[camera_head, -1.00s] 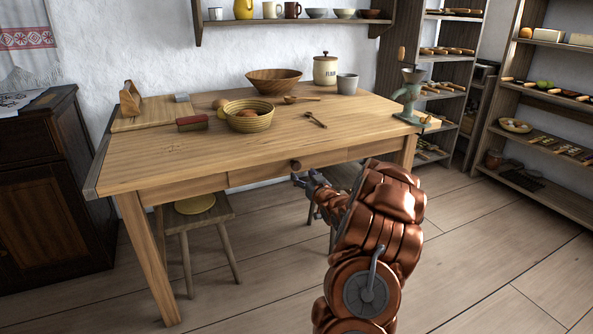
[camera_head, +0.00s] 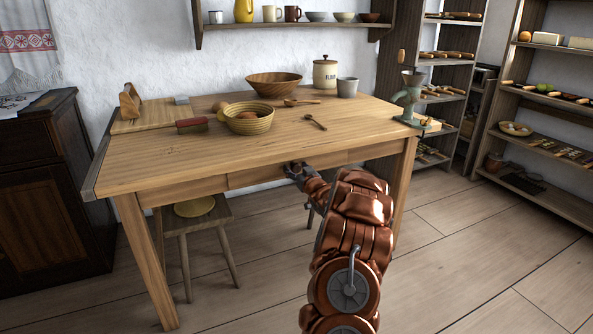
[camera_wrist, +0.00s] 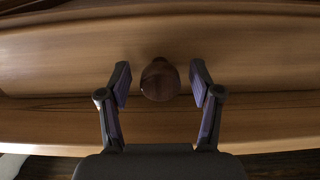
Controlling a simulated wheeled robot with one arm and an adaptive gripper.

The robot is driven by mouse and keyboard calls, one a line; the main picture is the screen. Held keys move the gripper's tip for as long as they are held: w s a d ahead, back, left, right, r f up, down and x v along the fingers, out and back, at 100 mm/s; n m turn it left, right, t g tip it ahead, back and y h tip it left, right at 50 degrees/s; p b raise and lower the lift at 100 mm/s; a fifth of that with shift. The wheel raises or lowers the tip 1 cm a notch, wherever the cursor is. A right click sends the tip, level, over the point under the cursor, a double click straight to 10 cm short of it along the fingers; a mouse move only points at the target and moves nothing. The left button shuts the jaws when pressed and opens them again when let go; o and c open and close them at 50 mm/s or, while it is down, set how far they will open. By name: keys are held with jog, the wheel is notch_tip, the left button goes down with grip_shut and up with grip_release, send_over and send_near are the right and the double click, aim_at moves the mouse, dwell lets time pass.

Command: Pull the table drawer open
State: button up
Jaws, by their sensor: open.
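The wooden table (camera_head: 150,160) has a drawer (camera_head: 243,178) in its front apron. The drawer front looks flush with the apron. Its round dark brown knob (camera_wrist: 160,80) shows in the wrist view, between the two finger pads of my gripper (camera_wrist: 160,84). The fingers stand open on either side of the knob, with a gap on both sides. In the head view my gripper (camera_head: 293,172) is at the drawer front and hides the knob.
Two bowls, a flour jar (camera_head: 325,72), a cup and spoons stand on the tabletop. A stool (camera_head: 196,222) is under the table at the left. A grinder (camera_head: 408,92) is at the table's right end. Floor in front is clear.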

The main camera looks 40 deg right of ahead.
grip_shut()
dwell(0.7)
